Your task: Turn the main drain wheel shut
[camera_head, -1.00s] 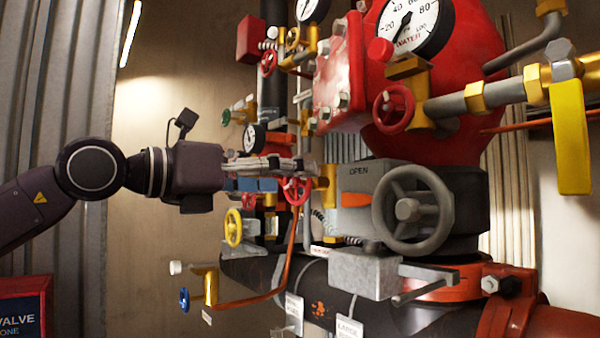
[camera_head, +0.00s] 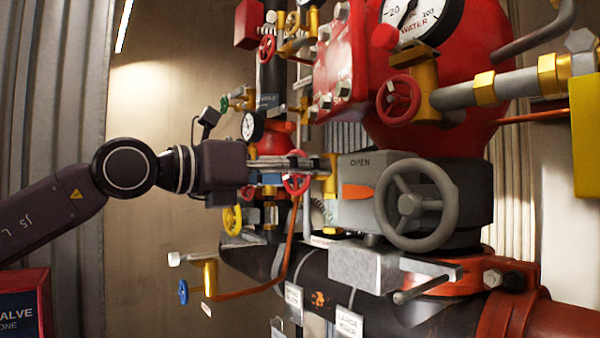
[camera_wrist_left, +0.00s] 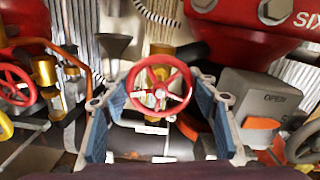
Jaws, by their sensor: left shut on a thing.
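A small red handwheel (camera_head: 297,185) sits on the brass and pipe fittings left of the grey OPEN housing. In the left wrist view, this red wheel (camera_wrist_left: 160,65) is face-on in the middle, with its spokes and hub visible. My left gripper (camera_head: 322,165) comes in from the left and overlaps the wheel's upper part in the head view. In the wrist view, its blue-padded fingers stand on either side of the wheel; it is shut on the wheel. Exact rim contact is hard to see. My right gripper is not in view.
The grey housing (camera_head: 362,175) marked OPEN, with a large grey handwheel (camera_head: 408,204), stands close right of my left gripper. Another red wheel (camera_head: 398,98) is above right. A yellow wheel (camera_head: 232,218) and blue knob (camera_head: 183,291) are lower left. Free room lies at the left.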

